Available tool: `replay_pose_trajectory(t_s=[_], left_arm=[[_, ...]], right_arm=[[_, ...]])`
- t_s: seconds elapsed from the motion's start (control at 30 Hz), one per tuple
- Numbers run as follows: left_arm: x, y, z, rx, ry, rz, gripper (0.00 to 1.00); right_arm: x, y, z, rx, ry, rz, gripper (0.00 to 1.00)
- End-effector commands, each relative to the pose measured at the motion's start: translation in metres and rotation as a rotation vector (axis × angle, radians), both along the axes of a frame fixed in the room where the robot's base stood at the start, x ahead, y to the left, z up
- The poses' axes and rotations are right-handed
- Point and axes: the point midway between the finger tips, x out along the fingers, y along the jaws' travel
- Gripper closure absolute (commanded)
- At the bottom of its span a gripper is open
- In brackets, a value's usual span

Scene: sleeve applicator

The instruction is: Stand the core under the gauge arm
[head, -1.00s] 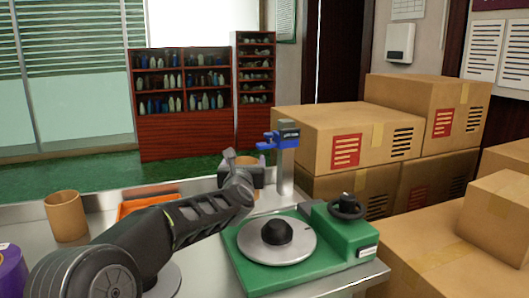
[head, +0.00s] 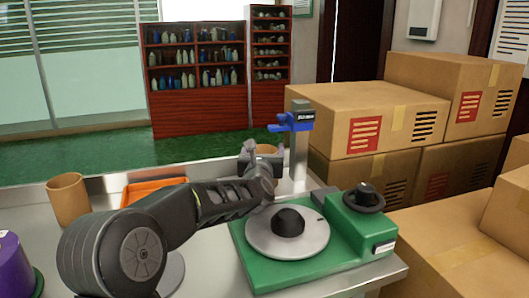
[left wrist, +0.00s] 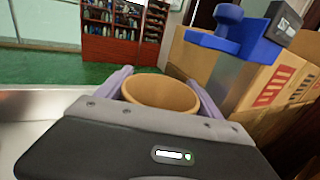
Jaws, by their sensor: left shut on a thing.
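My left gripper (head: 264,160) is shut on a brown, hollow core (head: 268,149), at the back of the metal table. In the left wrist view the core (left wrist: 160,94) shows its open top between the two fingers (left wrist: 160,100). The blue gauge arm (head: 296,122) sits on a grey post (head: 300,158), just right of the held core and higher. It also shows at the upper right of the left wrist view (left wrist: 235,35). The core's lower part is hidden by my gripper, so I cannot tell whether it touches the table. My right gripper is out of view.
A green machine (head: 350,240) with a round grey plate (head: 262,240) and black knobs stands at the table's front right. A second brown tube (head: 68,199), an orange tray (head: 150,190) and a purple roll (head: 14,265) are at left. Cardboard boxes (head: 365,120) stand at right.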

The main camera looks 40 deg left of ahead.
Motion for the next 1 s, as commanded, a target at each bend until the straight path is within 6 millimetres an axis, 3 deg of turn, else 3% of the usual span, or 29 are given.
replay_pose_trajectory(t_s=[0.23, 0.27, 0.5, 0.8, 1.0], left_arm=[[0.000, 0.000, -0.001, 0.000, 0.001, -0.001, 0.74], [0.000, 0.000, -0.001, 0.000, 0.002, -0.001, 0.22], [0.000, 0.000, 0.000, 0.000, 0.002, -0.001, 0.03], [-0.001, -0.001, 0.000, 0.000, 0.002, -0.001, 0.03], [-0.016, -0.011, 0.001, 0.000, 0.001, -0.003, 0.03]], right_arm=[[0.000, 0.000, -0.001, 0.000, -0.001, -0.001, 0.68], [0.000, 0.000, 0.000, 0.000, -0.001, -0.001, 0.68], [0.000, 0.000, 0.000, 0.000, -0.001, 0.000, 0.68], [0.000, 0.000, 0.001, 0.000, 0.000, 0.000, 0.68], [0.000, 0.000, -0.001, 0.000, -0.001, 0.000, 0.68]])
